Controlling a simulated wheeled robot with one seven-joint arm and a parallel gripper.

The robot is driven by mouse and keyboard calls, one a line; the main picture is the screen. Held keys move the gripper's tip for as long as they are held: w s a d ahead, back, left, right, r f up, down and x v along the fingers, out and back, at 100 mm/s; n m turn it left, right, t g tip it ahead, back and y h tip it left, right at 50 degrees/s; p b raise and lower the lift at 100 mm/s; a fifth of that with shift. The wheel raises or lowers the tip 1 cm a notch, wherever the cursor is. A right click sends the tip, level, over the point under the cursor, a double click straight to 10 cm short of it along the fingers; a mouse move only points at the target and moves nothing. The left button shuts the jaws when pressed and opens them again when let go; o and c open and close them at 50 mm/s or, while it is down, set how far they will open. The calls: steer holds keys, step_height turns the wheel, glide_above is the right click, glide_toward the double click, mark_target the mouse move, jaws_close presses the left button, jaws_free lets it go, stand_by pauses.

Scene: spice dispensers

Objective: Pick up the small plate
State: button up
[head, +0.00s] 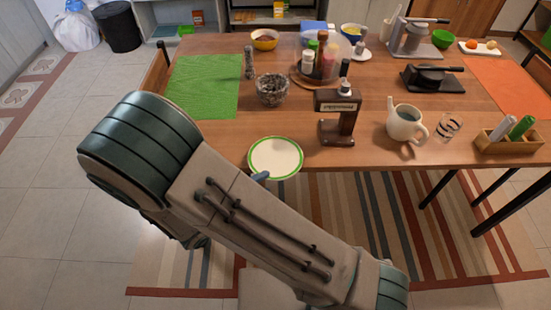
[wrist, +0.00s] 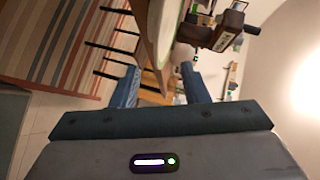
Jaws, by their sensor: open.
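The small plate (head: 275,158) is white with a green rim. It lies flat at the front edge of the wooden table, its near rim at or slightly over the edge. In the wrist view the plate (wrist: 171,25) shows steeply slanted, beyond the fingertips. My gripper (wrist: 159,72) is open and empty, its two blue fingers apart on either side of the line of the plate and table edge. In the head view one blue fingertip of my gripper (head: 260,176) shows at the plate's near left rim; my arm hides the rest. I cannot tell whether it touches.
A brown spice dispenser (head: 339,118) stands right of the plate. A dark stone bowl (head: 271,90) and a green mat (head: 203,86) are behind it. A white teapot (head: 405,124) stands farther right. The table edge (head: 375,168) is close to my fingers.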

mark_target(278, 176)
steer(key=shift+x, duration=3.05)
steer(key=shift+s, duration=0.1)
jaws_close()
